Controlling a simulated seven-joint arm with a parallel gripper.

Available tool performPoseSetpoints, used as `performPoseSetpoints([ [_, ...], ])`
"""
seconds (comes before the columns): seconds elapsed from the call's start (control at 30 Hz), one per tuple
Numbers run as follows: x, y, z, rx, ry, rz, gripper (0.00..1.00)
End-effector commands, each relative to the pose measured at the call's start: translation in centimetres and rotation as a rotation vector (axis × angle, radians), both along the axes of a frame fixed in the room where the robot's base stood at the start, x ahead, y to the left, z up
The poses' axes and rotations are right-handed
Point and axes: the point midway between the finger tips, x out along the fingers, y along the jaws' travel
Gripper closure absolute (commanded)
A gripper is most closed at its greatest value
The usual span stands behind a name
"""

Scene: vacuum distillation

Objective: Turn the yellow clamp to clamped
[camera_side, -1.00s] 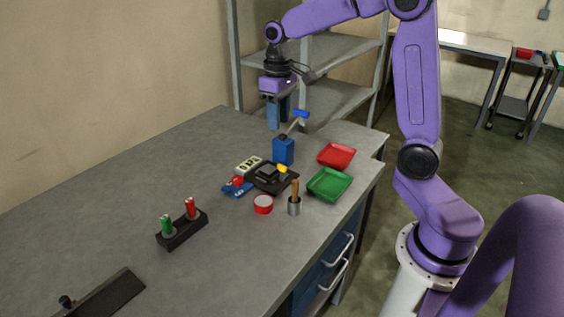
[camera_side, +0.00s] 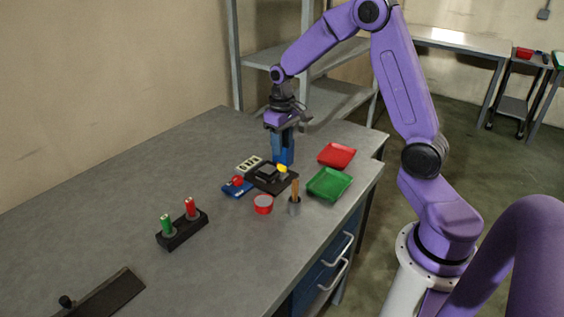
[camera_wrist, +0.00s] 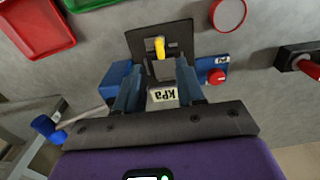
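The yellow clamp (camera_side: 282,168) is a small yellow lever at the edge of a black square device (camera_side: 264,186) on the table. In the wrist view the yellow clamp (camera_wrist: 159,47) stands out from the black plate, ahead of and between my fingertips. My gripper (camera_side: 282,142) is above the table behind the device, pointing down. In the wrist view my gripper (camera_wrist: 158,70) has its two blue fingers apart with nothing between them. I see no contact with the clamp. In the side view the blue fingers overlap a blue block, so their exact tips are hard to tell.
A blue block (camera_wrist: 113,76) with a blue-ended rod (camera_wrist: 45,127) is close beside my finger.

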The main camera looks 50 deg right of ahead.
Motion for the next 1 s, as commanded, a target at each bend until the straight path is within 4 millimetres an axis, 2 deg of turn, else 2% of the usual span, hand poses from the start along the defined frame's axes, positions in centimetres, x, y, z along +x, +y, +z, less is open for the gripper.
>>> performPoseSetpoints([
  [0.03,-0.1,0.0,-1.1,0.000,0.006,0.000,0.62],
  [0.2,-0.1,0.0,-3.9,0.000,0.004,-0.001,0.62],
  [0.4,0.0,0.0,-5.9,0.000,0.001,-0.001,0.62],
  [0.8,0.0,0.0,-6.5,0.000,-0.001,-0.001,0.62],
  [0.83,0.0,0.0,-6.5,0.000,-0.001,-0.001,0.68],
  [0.93,0.0,0.0,-6.5,0.000,-0.001,0.000,1.00],
  [1.0,0.0,0.0,-6.5,0.000,-0.001,0.000,1.00],
])
